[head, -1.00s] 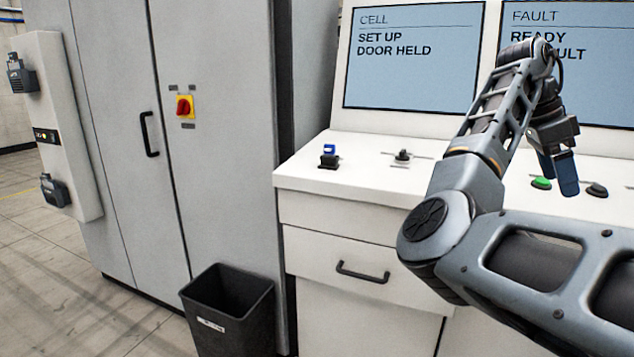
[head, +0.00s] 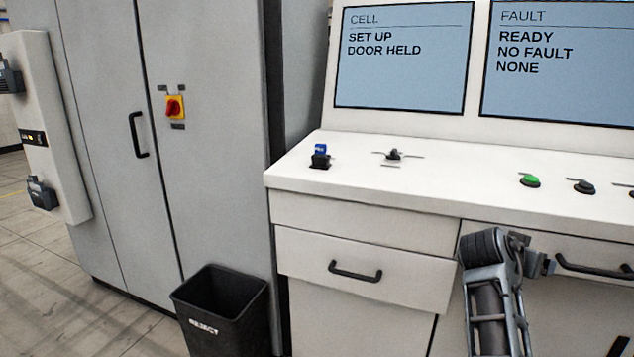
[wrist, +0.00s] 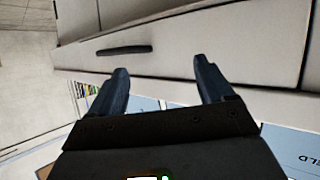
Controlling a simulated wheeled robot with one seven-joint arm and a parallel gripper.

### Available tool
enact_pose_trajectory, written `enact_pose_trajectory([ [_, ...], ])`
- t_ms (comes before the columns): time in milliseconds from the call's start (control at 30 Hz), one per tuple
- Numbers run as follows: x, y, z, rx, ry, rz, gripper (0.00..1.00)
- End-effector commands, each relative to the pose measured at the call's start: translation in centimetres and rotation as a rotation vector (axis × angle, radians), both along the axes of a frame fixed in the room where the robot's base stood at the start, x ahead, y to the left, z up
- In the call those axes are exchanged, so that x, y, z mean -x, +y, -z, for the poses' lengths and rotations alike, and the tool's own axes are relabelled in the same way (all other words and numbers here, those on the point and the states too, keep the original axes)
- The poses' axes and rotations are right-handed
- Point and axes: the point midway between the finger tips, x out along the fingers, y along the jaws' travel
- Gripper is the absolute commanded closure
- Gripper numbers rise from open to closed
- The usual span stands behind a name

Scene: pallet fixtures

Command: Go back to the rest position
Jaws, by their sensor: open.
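My gripper (wrist: 160,75) shows in the wrist view with its two dark blue fingers spread apart and nothing between them. A drawer handle (wrist: 124,50) of the console lies beyond the fingertips in that view, apart from them. In the head view my arm is folded low at the lower right, in front of the console drawers, and the gripper's fingers cannot be made out there.
The white console (head: 350,185) carries a blue-topped switch (head: 320,156), a small black selector (head: 394,155), a green button (head: 530,181) and a black button (head: 583,186). Screens read "DOOR HELD" and "NO FAULT". A grey cabinet (head: 215,200) and black bin (head: 226,325) stand left.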

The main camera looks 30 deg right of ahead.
Motion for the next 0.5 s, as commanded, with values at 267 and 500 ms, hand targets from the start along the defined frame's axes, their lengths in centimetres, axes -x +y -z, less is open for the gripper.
enact_pose_trajectory([
  [267, 1.4, 5.7, 6.0, 0.122, 0.120, -0.377, 0.19],
  [500, 4.0, 12.9, 10.3, 0.179, 0.172, -0.698, 0.19],
])
